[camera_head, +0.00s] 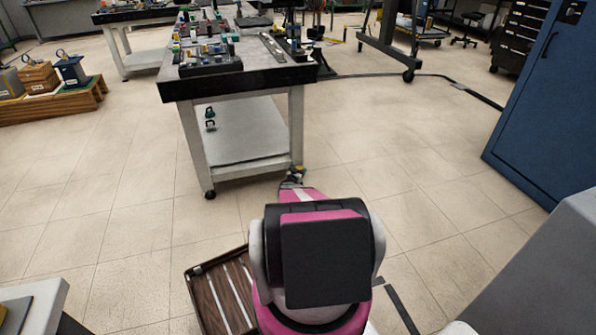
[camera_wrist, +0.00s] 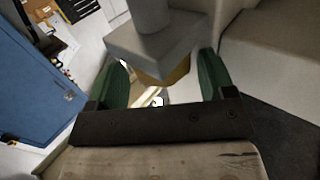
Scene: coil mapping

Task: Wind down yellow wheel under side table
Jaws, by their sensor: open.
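The side table (camera_head: 244,150) stands ahead in the head view, with a lower shelf and casters under its pale legs. A small yellow part (camera_head: 300,169) shows at the foot of its near right leg, by the end of my arm. In the wrist view, a yellow-brown part, apparently the yellow wheel (camera_wrist: 168,75), sits against a grey square plate (camera_wrist: 150,42) on a round post. My gripper (camera_wrist: 164,58) is open, with one green finger on each side of the yellow part. Gaps show beside it. Much of the wheel is hidden by the plate.
The tabletop holds many small blocks (camera_head: 208,55). A blue cabinet (camera_head: 540,100) stands at the right; it also shows in the wrist view (camera_wrist: 35,85). A brown slatted tray (camera_head: 215,290) lies beside my arm. Tiled floor is open left and right of the table.

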